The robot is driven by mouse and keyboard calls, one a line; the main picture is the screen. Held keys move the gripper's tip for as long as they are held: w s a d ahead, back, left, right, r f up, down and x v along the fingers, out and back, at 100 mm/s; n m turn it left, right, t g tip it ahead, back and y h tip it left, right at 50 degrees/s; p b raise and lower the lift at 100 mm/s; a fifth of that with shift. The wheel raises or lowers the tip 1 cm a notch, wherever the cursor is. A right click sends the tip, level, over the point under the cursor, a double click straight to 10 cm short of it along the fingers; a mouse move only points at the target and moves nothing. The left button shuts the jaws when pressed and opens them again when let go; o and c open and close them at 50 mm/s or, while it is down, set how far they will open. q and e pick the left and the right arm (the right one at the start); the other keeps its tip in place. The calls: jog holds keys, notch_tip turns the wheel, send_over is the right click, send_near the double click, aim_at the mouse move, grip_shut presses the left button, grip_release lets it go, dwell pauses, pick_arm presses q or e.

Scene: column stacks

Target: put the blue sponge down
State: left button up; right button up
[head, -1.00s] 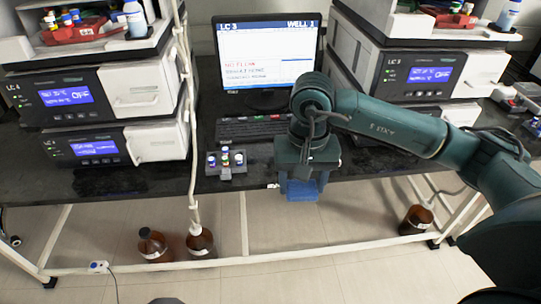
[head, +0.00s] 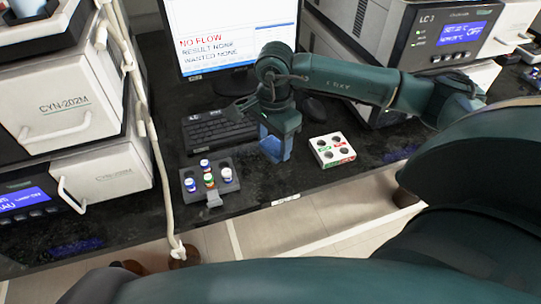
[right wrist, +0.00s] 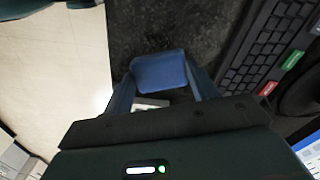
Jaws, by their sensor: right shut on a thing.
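The blue sponge (head: 272,150) is in my right gripper (head: 276,140) over the black bench, between the keyboard and the white rack. In the right wrist view the sponge (right wrist: 160,72) sits between the two fingers of the right gripper (right wrist: 162,85), which is shut on it. The fingers partly cover the sponge in the head view. I cannot tell whether its underside touches the bench (head: 300,190). My left gripper is not in view.
A dark vial rack (head: 213,198) with several capped vials stands left of the sponge. A white rack (head: 332,150) with round holes stands close on its right. The keyboard (head: 218,133) and monitor (head: 235,40) are behind. The bench's front edge is near.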

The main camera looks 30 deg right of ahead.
aim_at(273, 168)
jog(key=shift+f, duration=2.8)
jog(key=shift+f, duration=0.25)
jog(key=o, duration=1)
jog(key=shift+r, duration=0.1)
jog(key=shift+o, duration=0.2)
notch_tip(273, 168, up, 12)
jog(key=shift+r, duration=0.2)
